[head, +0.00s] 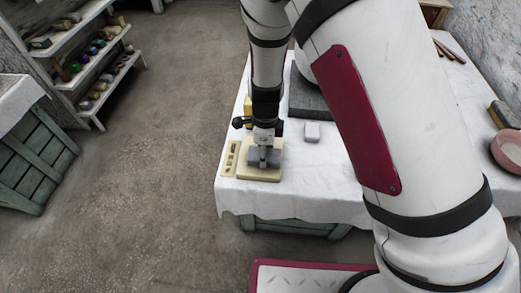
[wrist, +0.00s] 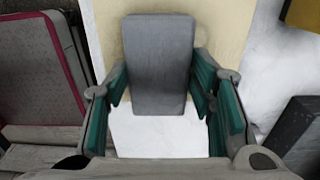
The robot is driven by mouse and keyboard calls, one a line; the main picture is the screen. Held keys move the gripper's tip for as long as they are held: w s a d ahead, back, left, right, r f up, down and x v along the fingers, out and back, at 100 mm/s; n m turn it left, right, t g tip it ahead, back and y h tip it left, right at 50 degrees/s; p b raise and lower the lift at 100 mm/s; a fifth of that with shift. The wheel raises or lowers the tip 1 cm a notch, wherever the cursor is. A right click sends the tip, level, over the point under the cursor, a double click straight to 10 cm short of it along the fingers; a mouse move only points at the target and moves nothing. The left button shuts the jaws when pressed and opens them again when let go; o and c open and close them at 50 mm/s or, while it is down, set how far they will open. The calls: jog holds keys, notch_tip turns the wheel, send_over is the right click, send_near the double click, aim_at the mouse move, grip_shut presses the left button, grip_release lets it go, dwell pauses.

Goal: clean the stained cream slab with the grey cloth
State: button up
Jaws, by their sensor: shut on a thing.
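The cream slab (head: 260,175) lies flat near the left front corner of the white-covered table. A paler strip with dark marks (head: 231,158) runs along its left side; I cannot tell whether these are stains or lettering. My gripper (head: 263,158) points down over the slab and is shut on the grey cloth (wrist: 158,62), a folded, block-like pad between its green-lined fingers. The cloth appears to rest on the slab; exact contact is unclear. The slab also shows in the wrist view (wrist: 222,30), bare on both sides of the cloth. Whatever is under the cloth is hidden.
A small pale block (head: 312,132) and a dark slab (head: 308,100) lie to the right of and behind the slab. A yellow block (head: 248,104) stands behind it. A pink bowl (head: 508,150) is far right. Shelves (head: 95,70) stand left, across open floor.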

jog(key=shift+d, duration=1.2)
jog(key=shift+a, duration=0.1)
jog(key=shift+a+p, duration=0.95)
jog(key=shift+a, duration=1.2)
jog(key=shift+d+r+p, duration=0.3)
jog(key=shift+d+r, duration=0.05)
jog(key=shift+d, duration=0.2)
jog(key=shift+d+r+p, duration=0.25)
jog(key=shift+d+r, duration=0.05)
jog(key=shift+d, duration=0.2)
jog(key=shift+r+p, duration=1.1)
jog(key=shift+r, duration=0.15)
